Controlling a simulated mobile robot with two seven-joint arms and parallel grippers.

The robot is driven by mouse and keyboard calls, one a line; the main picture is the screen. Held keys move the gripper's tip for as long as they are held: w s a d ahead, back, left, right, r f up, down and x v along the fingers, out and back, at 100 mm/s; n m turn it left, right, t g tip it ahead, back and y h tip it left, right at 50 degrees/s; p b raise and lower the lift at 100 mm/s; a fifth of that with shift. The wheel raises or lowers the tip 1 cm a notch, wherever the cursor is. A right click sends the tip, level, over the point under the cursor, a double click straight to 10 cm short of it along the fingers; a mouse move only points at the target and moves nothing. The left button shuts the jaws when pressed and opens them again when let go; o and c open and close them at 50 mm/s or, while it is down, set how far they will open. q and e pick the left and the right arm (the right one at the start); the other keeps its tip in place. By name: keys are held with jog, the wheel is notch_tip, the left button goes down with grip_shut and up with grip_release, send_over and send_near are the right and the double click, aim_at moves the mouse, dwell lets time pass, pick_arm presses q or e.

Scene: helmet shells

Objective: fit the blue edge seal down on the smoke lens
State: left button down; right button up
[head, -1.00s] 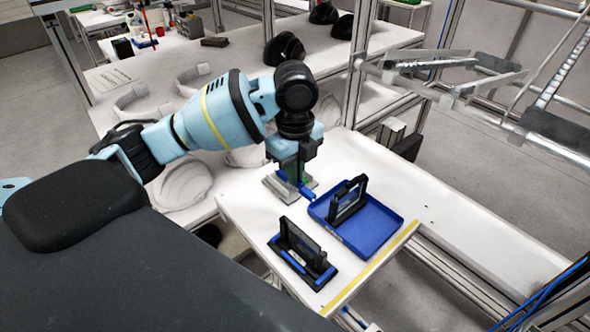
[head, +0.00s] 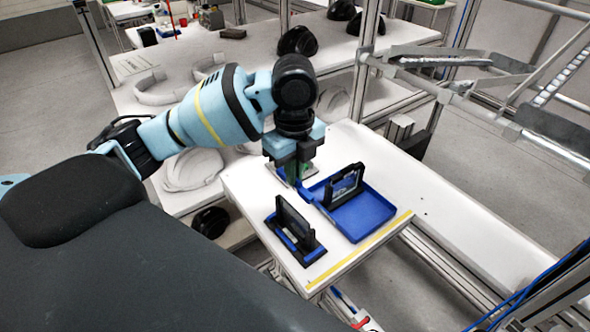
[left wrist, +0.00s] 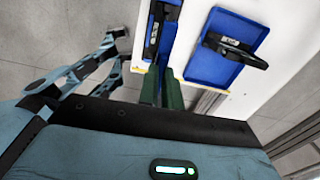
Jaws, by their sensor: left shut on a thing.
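My left gripper (head: 298,176) points down over the table (head: 240,192), behind the left corner of the blue tray. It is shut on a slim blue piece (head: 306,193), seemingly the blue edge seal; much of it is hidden. Its green fingers (left wrist: 162,92) also show in the left wrist view. A black upright frame with a grey see-through panel (head: 343,187) stands in the blue tray (head: 372,212). Another dark upright frame (head: 294,219), with blue strips along its base, stands in front of the tray. I cannot tell which panel is the smoke lens. My right gripper is out of view.
A pale metal block (head: 281,171) is partly hidden behind my left gripper. A yellow strip (head: 362,249) marks the table's front edge. White helmet shells (head: 192,170) lie on the bench behind. A metal rack (head: 470,75) stands at the right. The table's right part is clear.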

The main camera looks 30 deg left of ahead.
pick_arm(q)
jog(key=shift+f, duration=0.15)
send_over(294, 209)
jog(key=shift+f+b, duration=0.4)
jog(key=shift+f, duration=2.4)
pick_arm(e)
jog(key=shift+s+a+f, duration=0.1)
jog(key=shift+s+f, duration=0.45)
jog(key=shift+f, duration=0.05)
pick_arm(q)
jog(key=shift+p, duration=0.45)
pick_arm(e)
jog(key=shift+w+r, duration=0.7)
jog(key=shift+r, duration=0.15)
pick_arm(q)
jog(key=shift+f, duration=1.25)
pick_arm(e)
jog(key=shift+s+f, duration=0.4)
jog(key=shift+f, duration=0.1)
pick_arm(q)
jog(key=c, duration=2)
grip_release()
jog(key=shift+c, duration=0.2)
jog(key=o, duration=0.5)
